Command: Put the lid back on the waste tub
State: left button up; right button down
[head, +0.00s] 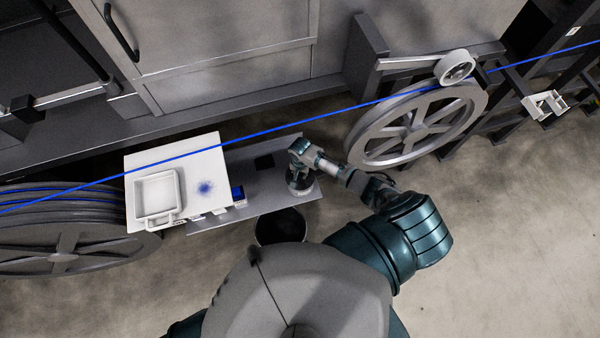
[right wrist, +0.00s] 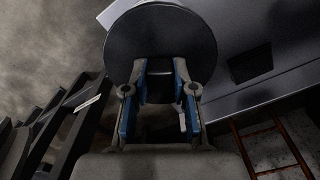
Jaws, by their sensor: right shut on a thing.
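The waste tub (head: 281,228) is a dark round tub, open at the top, standing in front of the grey bench. Its lower part is hidden behind my own body. My right gripper (head: 299,172) is shut on the lid, a round disc (head: 301,189), over the bench's right part, behind and slightly right of the tub. In the right wrist view the lid (right wrist: 160,42) is a dark disc just beyond my fingers (right wrist: 160,80). I cannot tell whether it touches the bench. My left gripper is not in view.
The grey bench (head: 245,180) carries a white board (head: 205,155) with a white tray (head: 157,192) and a blue stain, and a black square (head: 264,162). A blue cable (head: 300,122) runs across from a reel (head: 65,235) past a spoked wheel (head: 420,125). Floor is clear at right.

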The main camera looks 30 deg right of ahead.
jog(key=shift+d+p, duration=0.2)
jog(key=shift+p, duration=0.1)
dwell(0.6)
jog(key=shift+c, duration=1.9)
grip_release()
notch_tip(320, 180, up, 3)
jog(key=p, duration=0.3)
jog(key=shift+f, duration=0.15)
jog(key=shift+r, duration=2.1)
